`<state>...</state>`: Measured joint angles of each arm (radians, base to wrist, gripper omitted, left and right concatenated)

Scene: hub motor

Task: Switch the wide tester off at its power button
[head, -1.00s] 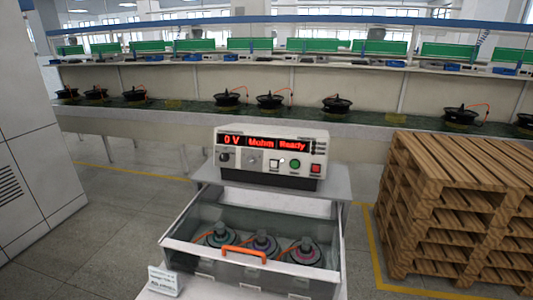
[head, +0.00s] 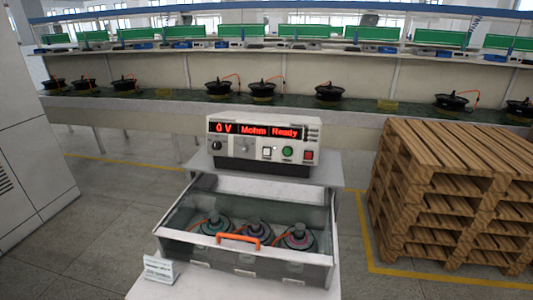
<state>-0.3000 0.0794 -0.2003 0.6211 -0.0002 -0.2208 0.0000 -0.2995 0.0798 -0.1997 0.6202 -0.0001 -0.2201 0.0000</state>
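The wide tester (head: 262,145) stands on a grey stand in the middle of the head view. Its red display is lit and reads "0 V", "Mohm" and "Ready". On its front panel are a dark knob (head: 216,146), a white square button (head: 267,153), a green round button (head: 288,152) and a red square button (head: 308,155). Which of these is the power button cannot be read at this size. Neither of my grippers is in view.
Below the tester is an open clear-walled drawer (head: 180,222) with an orange handle (head: 238,239), holding three hub motors. A small white sign (head: 161,268) stands at its front left. Stacked wooden pallets (head: 450,200) are at right, a grey cabinet (head: 30,150) at left. A long workbench with hub motors runs behind.

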